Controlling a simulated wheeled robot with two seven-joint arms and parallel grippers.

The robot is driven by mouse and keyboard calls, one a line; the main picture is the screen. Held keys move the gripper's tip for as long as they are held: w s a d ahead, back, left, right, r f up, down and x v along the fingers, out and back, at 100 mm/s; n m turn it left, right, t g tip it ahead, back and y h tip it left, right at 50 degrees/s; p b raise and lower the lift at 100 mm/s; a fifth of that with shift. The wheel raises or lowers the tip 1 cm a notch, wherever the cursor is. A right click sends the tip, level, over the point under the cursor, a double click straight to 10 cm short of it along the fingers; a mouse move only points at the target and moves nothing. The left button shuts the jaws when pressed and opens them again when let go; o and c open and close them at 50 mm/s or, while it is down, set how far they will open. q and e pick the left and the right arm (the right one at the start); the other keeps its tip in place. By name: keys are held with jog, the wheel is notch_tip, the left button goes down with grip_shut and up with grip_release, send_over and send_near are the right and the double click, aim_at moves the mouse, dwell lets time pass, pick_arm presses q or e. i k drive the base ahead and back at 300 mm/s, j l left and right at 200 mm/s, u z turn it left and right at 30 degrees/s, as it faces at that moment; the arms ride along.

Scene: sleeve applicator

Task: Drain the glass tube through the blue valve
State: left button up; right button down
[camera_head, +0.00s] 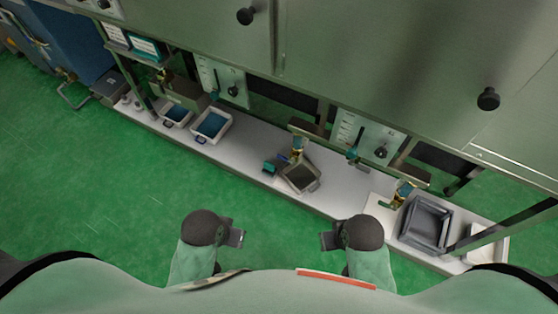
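Two pale panels with scale marks stand behind the bench, a left panel (208,74) and a right panel (368,132). A small blue-teal valve (352,154) shows at the lower front of the right panel. A similar small teal part (214,96) shows below the left panel. The glass tube is too small and clear to make out for certain at either panel. My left gripper (237,234) and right gripper (328,240) are in front of the bench, apart from it and from both panels. Neither visibly holds anything; their finger gaps are unclear.
The white bench (250,161) carries white trays with blue contents (212,125), a tilted grey-brown container (300,178), a small teal block (270,167) and a grey bin (426,222). Metal cabinets with black knobs (488,99) overhang it. Green floor (90,190) is clear in front.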

aim_at(281, 158)
jog(key=z, duration=0.9)
jog(key=j+z, duration=0.35)
jog(key=j, duration=0.15)
jog(key=j+z, duration=0.3)
jog(key=j, duration=0.15)
jog(key=k+j+z, duration=0.1)
jog(key=j+z, duration=0.25)
jog(key=j, duration=0.15)
jog(key=k+j+z, duration=0.15)
jog(key=j+z, duration=0.2)
jog(key=k+j+z, duration=0.15)
jog(key=j+z, duration=0.15)
jog(key=j, duration=0.2)
jog(key=k+j, duration=0.25)
jog(key=j, duration=0.2)
jog(key=k+j, duration=0.25)
jog(key=j, duration=0.2)
jog(key=k+j+z, duration=0.1)
jog(key=k+j, duration=0.15)
jog(key=j, duration=0.2)
jog(key=k+j, duration=0.3)
jog(key=j, duration=0.15)
